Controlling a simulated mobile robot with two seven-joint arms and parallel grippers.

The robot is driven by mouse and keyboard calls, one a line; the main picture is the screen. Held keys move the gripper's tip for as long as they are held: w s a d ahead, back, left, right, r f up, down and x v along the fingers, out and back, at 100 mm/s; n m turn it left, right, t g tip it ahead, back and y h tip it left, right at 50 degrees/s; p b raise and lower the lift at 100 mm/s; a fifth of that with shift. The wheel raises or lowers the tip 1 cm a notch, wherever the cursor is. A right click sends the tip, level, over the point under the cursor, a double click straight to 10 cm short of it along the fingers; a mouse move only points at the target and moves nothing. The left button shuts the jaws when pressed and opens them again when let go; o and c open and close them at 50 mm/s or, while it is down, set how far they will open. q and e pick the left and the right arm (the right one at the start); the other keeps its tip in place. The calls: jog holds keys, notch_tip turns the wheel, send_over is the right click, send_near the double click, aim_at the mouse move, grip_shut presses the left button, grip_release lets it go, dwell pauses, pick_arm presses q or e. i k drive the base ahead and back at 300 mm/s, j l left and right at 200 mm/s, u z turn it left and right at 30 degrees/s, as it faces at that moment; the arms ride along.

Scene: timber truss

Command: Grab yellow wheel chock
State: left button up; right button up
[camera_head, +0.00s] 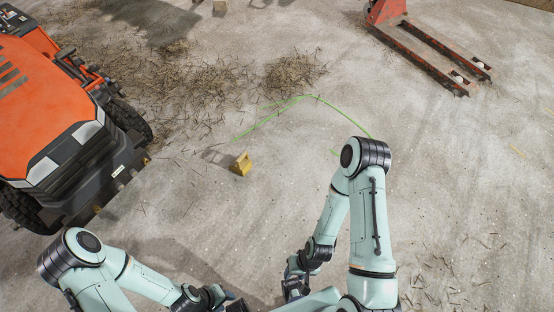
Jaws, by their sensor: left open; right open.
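The yellow wheel chock (241,165) is a small block with a handle-like opening. It stands on the concrete floor left of the picture's middle, just right of the orange vehicle. My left gripper (237,304) is low at the bottom edge, partly cut off, well short of the chock and empty as far as I can see. My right gripper (292,288) hangs below its raised elbow, close to my body, partly hidden by its own wrist. It is also well apart from the chock. Both grippers are open, though their fingers show poorly.
An orange vehicle (55,110) with black tyres stands at left. Straw-like debris (175,85) lies beyond the chock. A thin green curved line (305,97) runs across the floor. A red pallet jack (425,45) is at upper right. Floor between me and the chock is clear.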

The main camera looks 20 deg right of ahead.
aim_at(239, 160)
jog(key=z, duration=0.25)
jog(key=i+j+z, duration=0.3)
jog(key=i+j, duration=0.2)
jog(key=i+j+z, duration=0.1)
jog(key=i+j, duration=0.25)
jog(key=i+j+z, duration=0.15)
jog(key=i+j, duration=0.15)
jog(key=i+j+z, duration=0.3)
jog(key=i+j, duration=0.15)
jog(key=j, duration=0.3)
jog(key=i+j+z, duration=0.15)
jog(key=j, duration=0.25)
jog(key=i+j+z, duration=0.1)
jog(key=i+j, duration=0.15)
jog(key=j, duration=0.2)
